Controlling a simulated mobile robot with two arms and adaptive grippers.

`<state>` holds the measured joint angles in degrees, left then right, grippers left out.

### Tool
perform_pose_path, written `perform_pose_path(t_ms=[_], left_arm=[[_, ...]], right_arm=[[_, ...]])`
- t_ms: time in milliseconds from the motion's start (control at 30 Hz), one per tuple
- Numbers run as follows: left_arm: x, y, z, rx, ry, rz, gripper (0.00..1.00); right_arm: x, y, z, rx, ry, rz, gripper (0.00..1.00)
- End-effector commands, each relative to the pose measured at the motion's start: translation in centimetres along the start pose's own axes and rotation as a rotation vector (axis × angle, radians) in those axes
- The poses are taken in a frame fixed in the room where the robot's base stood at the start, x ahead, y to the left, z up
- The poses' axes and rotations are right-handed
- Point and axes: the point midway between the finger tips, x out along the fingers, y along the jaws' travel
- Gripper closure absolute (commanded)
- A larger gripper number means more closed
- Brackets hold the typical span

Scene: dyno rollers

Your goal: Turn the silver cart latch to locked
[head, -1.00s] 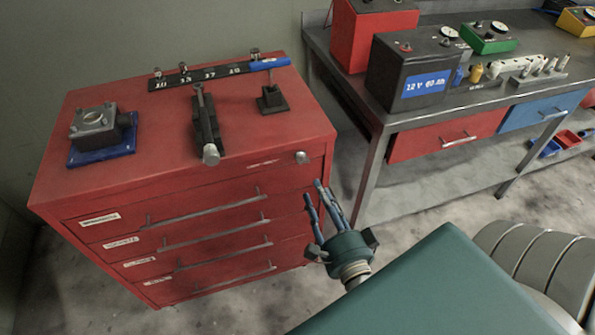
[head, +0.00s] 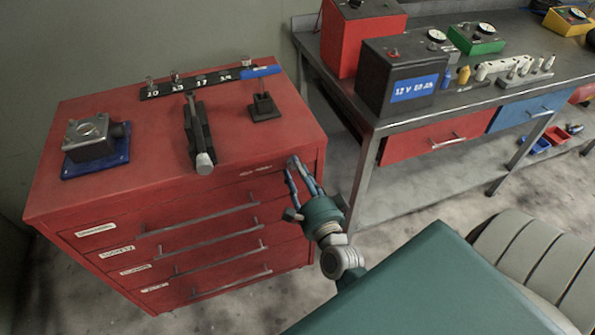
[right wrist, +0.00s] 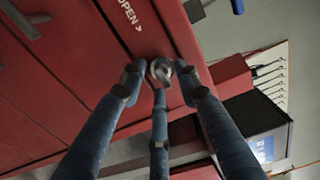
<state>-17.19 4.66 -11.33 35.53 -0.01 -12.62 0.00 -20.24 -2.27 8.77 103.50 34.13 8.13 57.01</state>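The silver cart latch (right wrist: 161,70) is a small round knob on the red cart's front (head: 180,197), at its upper right corner. White lettering reading "OPEN >" shows beside it in the right wrist view. My right gripper (head: 303,168) has its blue fingers pointed at the latch. In the right wrist view the fingers of this gripper (right wrist: 159,88) are spread around the knob, one on each side and one below. They look open, and I cannot tell whether any finger touches it. In the head view the fingers mostly hide the latch. My left gripper is not in view.
On the cart top are a square fixture on a blue plate (head: 90,142), a black clamp-like tool (head: 195,130), a black socket strip (head: 190,83) and a blue-handled tool (head: 262,73). A grey workbench (head: 395,125) with batteries stands close at the right.

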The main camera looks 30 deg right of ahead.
Motion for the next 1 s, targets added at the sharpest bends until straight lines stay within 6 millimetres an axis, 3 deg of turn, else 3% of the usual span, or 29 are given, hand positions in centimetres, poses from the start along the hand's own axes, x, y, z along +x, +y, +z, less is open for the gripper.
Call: perform_pose_path(t_ms=[33, 167, 567, 1000], left_arm=[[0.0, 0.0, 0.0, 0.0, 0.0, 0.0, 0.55], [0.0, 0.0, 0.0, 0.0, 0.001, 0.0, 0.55], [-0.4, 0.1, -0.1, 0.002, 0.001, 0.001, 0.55], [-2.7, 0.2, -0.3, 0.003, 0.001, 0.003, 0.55]], right_arm=[[0.0, 0.0, 0.0, 0.0, 0.0, 0.0, 0.74], [0.0, 0.0, 0.0, 0.0, 0.0, 0.001, 1.0], [-0.1, 0.3, 0.1, -0.046, -0.003, 0.009, 1.0], [-0.2, 0.3, 0.0, -0.375, -0.007, 0.014, 1.0]])
